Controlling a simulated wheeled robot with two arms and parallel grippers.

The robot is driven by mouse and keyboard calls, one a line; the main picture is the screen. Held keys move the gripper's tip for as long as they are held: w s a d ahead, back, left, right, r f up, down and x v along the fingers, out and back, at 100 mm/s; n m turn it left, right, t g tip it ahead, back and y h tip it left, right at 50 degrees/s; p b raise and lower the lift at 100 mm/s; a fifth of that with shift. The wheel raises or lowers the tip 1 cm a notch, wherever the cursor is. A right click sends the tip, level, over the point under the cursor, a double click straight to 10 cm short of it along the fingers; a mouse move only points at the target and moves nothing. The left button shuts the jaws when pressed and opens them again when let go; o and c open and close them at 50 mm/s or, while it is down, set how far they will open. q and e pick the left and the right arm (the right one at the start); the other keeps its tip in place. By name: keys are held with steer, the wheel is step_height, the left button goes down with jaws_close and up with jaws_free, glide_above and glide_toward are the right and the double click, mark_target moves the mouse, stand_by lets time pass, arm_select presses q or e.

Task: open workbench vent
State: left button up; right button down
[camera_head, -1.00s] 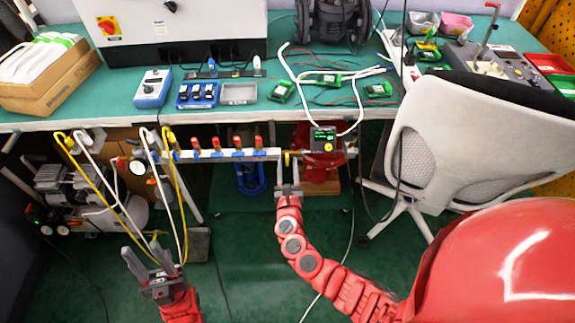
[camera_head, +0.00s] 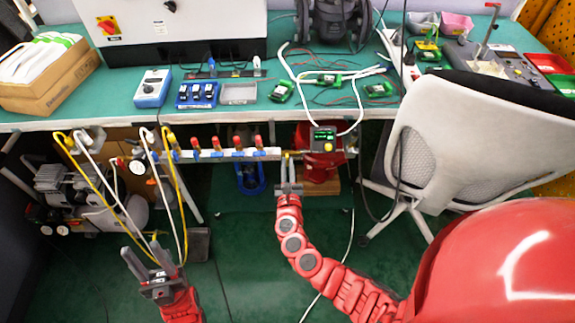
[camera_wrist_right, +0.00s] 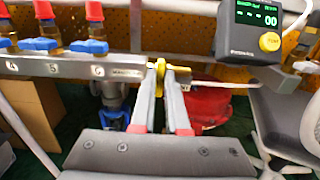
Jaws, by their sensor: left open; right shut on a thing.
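A white manifold bar (camera_head: 220,155) with several red-topped, blue-handled valves (camera_head: 238,147) runs below the bench's front edge. At its right end is a yellow vent handle (camera_head: 287,157). In the right wrist view the yellow handle (camera_wrist_right: 160,76) stands between the fingers of my right gripper (camera_wrist_right: 162,100), which is shut on it. In the head view my right gripper (camera_head: 288,187) reaches up to the bar's right end. A positioner with a green display (camera_head: 322,140) and yellow knob sits just right of it. My left gripper (camera_head: 143,265) is open and empty at the lower left, away from the bar.
Yellow and white hoses (camera_head: 107,190) hang at the left near a compressor (camera_head: 70,185). A white office chair (camera_head: 440,150) stands at the right. The green workbench (camera_head: 125,115) holds boxes, a blue meter and circuit boards. The floor between my arms is clear.

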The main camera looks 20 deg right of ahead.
steer(key=shift+s+d+f+m+b, duration=0.1)
steer(key=shift+m+b, duration=2.5)
steer(key=shift+m, duration=0.35)
steer(key=shift+w+d+f+m+b, duration=0.1)
steer(key=shift+m+b, duration=2.5)
steer(key=shift+m, duration=0.4)
steer(key=shift+s+d+f+m+b, duration=0.1)
steer(key=shift+m+b, duration=2.5)
steer(key=shift+m, duration=0.35)
steer(key=c, duration=0.9)
jaws_free()
